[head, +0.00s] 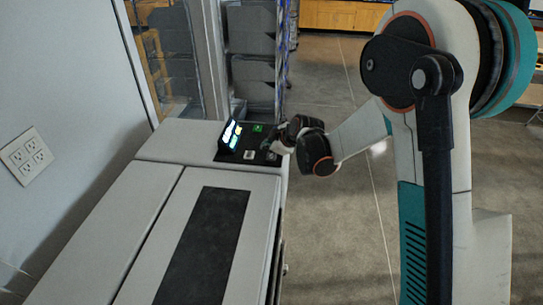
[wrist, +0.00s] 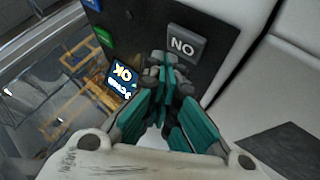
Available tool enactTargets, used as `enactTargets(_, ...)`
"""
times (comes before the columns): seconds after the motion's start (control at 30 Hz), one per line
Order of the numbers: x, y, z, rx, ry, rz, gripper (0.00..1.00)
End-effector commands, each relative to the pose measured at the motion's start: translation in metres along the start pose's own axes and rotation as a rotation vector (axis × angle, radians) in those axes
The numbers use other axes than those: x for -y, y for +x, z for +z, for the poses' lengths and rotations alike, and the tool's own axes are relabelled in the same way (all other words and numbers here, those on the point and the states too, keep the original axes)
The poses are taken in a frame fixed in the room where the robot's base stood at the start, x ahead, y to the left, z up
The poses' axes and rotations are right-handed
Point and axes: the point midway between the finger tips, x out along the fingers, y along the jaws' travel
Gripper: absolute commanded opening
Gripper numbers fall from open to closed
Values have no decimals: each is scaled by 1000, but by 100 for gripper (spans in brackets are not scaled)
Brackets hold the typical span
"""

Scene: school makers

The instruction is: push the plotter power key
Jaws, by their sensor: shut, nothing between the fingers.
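The plotter (head: 150,255) is a long pale machine on the left in the head view. Its black control panel (head: 238,157) sits at the far end, with a lit screen (head: 231,134), a green key (head: 257,127) and pale grey keys. In the wrist view a grey key (wrist: 186,44) shows the letters NO as seen there. I cannot tell for sure which key is power. My gripper (head: 277,145) is shut and empty over the panel's right edge. In the wrist view its fingertips (wrist: 167,68) are just below the grey key; contact cannot be told.
In the wrist view a green key (wrist: 104,38) and the lit screen (wrist: 121,75) lie to the left of my fingers. A wall with an outlet (head: 27,158) flanks the plotter's left side. Grey bins (head: 251,70) stand behind it. Open floor (head: 345,220) lies to the right.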

Motion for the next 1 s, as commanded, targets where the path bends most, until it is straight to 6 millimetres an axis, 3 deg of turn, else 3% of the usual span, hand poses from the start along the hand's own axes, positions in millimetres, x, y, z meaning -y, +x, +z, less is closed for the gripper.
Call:
enactTargets(0.53, -26, -36, -26, 0, 0, 0, 0)
enactTargets(1.0, -27, -38, -27, 0, 0, 0, 0)
